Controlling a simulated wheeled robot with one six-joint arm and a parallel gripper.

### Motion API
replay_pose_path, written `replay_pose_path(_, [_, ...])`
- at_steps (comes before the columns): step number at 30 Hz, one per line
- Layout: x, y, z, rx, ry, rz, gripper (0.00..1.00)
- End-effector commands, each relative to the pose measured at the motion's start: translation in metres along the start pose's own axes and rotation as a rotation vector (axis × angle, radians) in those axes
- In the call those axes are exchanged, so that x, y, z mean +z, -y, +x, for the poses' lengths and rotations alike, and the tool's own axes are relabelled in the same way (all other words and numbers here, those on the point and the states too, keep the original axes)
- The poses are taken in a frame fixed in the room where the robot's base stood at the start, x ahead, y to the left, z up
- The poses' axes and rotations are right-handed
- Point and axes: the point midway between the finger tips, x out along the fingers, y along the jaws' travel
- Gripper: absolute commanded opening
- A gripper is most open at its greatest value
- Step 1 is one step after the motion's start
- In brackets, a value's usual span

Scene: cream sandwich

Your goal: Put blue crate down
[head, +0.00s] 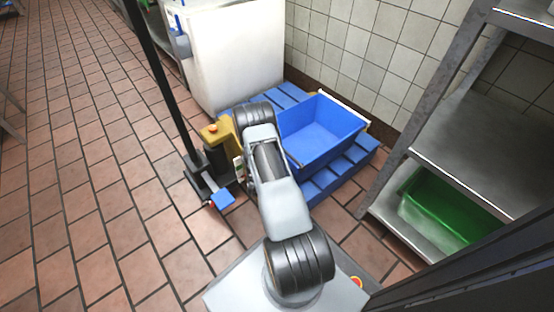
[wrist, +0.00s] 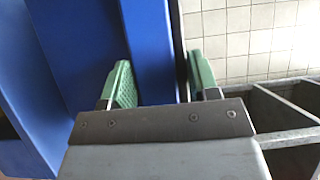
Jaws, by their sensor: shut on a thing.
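The blue crate (head: 322,130) stands upright with its open top up, over the blue slatted pallet (head: 352,162) by the tiled wall. Its inside looks empty. I cannot tell whether its base touches the pallet. In the wrist view, my gripper (wrist: 160,80) has its two green fingers on either side of the blue crate's wall (wrist: 148,40) and is shut on it. In the head view my own arm hides the gripper and the crate's near left side.
A white bin (head: 235,55) stands behind the pallet. A yellow and black item (head: 217,132) and a dark pole (head: 165,80) stand left of my arm. A metal shelf (head: 480,150) with a green crate (head: 450,205) is on the right. Tiled floor at left is clear.

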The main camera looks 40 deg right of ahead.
Motion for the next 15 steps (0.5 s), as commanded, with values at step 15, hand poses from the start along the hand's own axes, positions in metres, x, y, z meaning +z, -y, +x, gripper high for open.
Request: replay_pose_path(15, [0.015, -0.025, 0.019, -0.013, 0.002, 0.0, 0.0])
